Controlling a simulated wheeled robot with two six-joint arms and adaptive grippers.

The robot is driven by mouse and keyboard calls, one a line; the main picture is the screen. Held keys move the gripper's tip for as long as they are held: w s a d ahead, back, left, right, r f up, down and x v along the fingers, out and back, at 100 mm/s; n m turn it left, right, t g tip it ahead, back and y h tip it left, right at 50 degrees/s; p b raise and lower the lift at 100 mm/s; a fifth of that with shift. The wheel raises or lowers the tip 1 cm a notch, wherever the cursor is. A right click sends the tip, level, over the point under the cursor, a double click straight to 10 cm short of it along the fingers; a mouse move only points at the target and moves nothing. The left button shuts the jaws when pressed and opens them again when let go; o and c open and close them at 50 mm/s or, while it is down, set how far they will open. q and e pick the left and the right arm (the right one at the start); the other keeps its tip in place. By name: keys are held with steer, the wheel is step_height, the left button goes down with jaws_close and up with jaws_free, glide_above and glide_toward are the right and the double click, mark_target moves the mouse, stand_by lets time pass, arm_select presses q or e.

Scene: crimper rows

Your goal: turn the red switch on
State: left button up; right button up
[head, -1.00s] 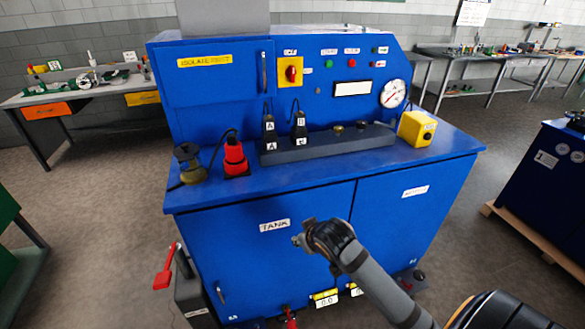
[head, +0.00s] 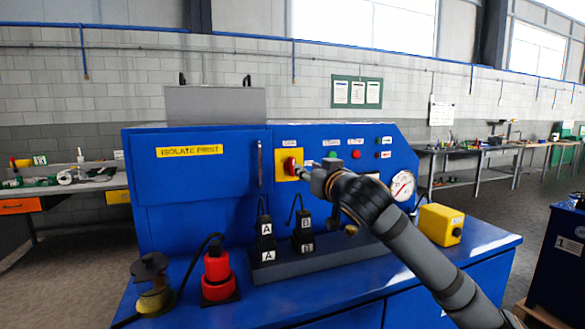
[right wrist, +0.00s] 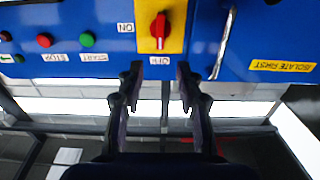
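The red switch (head: 290,166) is a rotary knob on a yellow plate (head: 281,172) on the blue cabinet's front panel. In the right wrist view, which is upside down, the red switch (right wrist: 159,28) lies upright, in line with the OFF label (right wrist: 159,60); the ON label (right wrist: 125,27) is to the side. My right gripper (head: 312,173) is just right of the switch in the head view. In the right wrist view its two fingers (right wrist: 158,78) are apart and empty, with the knob beyond and between them. I see no contact. My left gripper is not in view.
Green and red buttons (head: 356,154) and a gauge (head: 402,185) share the panel. A door handle (head: 259,163) stands left of the switch. Below are black plugs (head: 265,230), a red plug (head: 217,266) and a yellow box (head: 440,224) on the ledge.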

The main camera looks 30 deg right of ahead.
mark_target(294, 163)
steer(key=p+x, duration=0.5)
steer(key=x, duration=0.4)
steer(key=shift+w+d, duration=0.1)
steer(key=shift+w, duration=0.3)
steer(key=shift+w+f, duration=0.1)
steer(key=shift+w, duration=0.2)
steer(key=shift+w+d+f, duration=0.1)
steer(key=shift+w, duration=0.05)
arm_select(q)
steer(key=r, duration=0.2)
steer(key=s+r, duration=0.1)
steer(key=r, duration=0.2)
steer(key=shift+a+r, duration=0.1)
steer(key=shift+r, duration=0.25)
arm_select(e)
jaws_close()
